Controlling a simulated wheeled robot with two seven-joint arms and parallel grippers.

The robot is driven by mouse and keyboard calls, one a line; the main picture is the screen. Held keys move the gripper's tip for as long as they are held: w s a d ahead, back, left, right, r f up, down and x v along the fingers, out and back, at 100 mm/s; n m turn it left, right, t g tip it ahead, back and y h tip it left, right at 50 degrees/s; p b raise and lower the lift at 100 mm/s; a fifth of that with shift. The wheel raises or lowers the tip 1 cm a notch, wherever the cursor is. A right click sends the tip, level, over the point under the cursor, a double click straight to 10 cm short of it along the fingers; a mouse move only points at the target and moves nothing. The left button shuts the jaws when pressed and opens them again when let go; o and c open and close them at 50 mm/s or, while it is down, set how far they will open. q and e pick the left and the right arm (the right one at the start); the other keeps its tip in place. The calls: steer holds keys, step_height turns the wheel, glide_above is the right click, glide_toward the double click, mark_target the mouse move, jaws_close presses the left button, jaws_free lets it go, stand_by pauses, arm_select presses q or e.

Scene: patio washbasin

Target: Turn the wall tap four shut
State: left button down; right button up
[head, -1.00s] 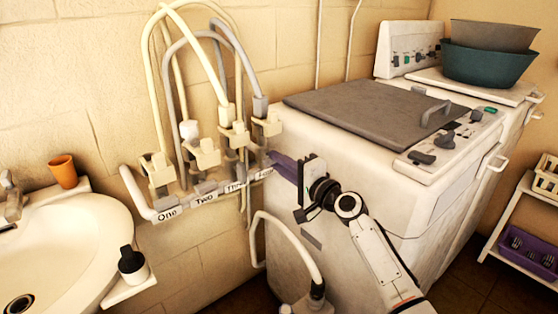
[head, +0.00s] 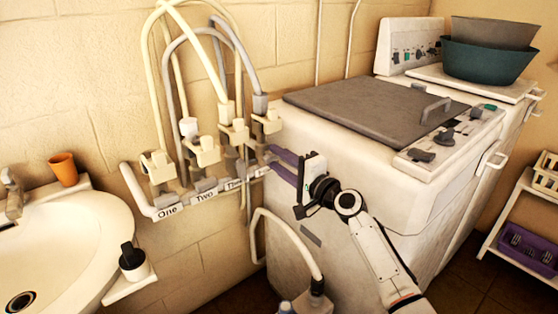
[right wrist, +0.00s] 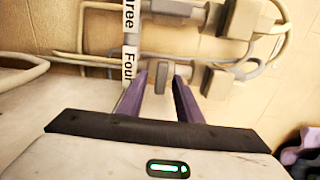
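Wall tap four (head: 268,122) is the rightmost of the row of labelled taps on the wall, nearest the washing machine. In the right wrist view its label "Four" shows beside a small grey handle (right wrist: 158,70). My right gripper (head: 270,158) points left at the lower part of this tap, its two purple fingers apart. In the right wrist view the open fingertips (right wrist: 161,76) lie on either side of the grey handle, with a gap visible at each side. In the head view the fingers hide the label "Four". My left gripper is not in view.
A white washing machine (head: 340,190) stands close to the right of the taps, beside my right arm. Hoses (head: 180,60) arch above the taps. A basin (head: 80,235) with an orange cup (head: 63,168) is at the left. A shelf (head: 510,205) stands far right.

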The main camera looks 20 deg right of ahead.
steer(key=shift+s, duration=0.1)
steer(key=v, duration=1)
steer(key=shift+p, duration=0.4)
steer(key=s+a+f+n+g+h, duration=0.1)
steer(key=s+a+f+n+g, duration=0.2)
steer(key=s+f, duration=0.55)
steer(key=s+a+f+n+g+h, duration=0.1)
steer(key=s+a+f+n+g, duration=0.15)
steer(key=s+f+n, duration=0.65)
steer(key=s+a+f+n+g+h, duration=0.1)
steer(key=s+a+f+n+g, duration=0.2)
steer(key=s+f, duration=1.1)
steer(key=shift+s+a+n+h, duration=0.3)
steer(key=shift+s+a+n, duration=0.35)
steer(key=shift+s, duration=0.45)
